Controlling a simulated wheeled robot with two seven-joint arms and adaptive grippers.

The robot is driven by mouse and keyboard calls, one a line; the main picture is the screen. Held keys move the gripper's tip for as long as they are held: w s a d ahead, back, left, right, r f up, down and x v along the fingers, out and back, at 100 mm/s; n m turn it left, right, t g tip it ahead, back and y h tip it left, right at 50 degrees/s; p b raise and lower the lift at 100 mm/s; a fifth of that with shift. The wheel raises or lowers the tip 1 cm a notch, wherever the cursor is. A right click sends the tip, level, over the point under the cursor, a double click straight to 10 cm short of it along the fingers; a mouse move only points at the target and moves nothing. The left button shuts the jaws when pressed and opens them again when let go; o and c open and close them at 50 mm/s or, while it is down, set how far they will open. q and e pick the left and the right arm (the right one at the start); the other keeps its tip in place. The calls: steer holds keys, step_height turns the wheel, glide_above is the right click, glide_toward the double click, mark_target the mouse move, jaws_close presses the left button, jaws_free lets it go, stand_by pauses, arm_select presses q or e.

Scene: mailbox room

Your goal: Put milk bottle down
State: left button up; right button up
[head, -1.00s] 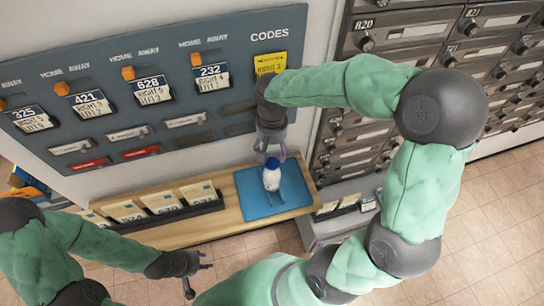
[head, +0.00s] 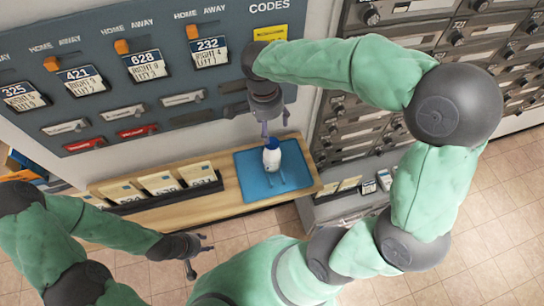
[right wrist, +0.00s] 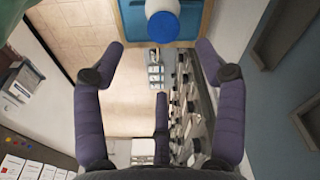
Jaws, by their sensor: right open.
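The milk bottle (head: 271,158), white with a blue cap, stands upright on a blue mat (head: 247,181) on the wooden shelf. My right gripper (head: 276,127) is open just above and behind the bottle, toward the wall panel. In the right wrist view, its spread fingers (right wrist: 160,55) hold nothing. The bottle's blue cap (right wrist: 163,25) shows at the top edge there, beyond the fingertips and apart from them. My left gripper (head: 203,252) is open and empty over the floor, in front of the shelf.
A dark rack (head: 165,198) with several cards stands on the shelf left of the mat. The grey-blue code panel (head: 110,100) is on the wall behind. Mailboxes (head: 352,140) stand at the right, with a lower grey ledge (head: 345,206) beside the shelf. The tiled floor in front is open.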

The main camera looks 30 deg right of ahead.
mark_target(272, 143)
steer(key=m, duration=0.4)
steer(key=shift+a+f, duration=0.15)
steer(key=shift+f, duration=0.15)
steer(key=f, duration=0.4)
steer(key=f+b, duration=0.1)
steer(key=f, duration=0.1)
steer(key=shift+d, duration=0.35)
steer(key=shift+w+d+f, duration=0.1)
steer(key=shift+d+f, duration=0.05)
steer(key=shift+f, duration=1)
steer(key=shift+w+d+f, duration=0.1)
steer(key=shift+f, duration=1.05)
steer(key=shift+c, duration=0.2)
jaws_close()
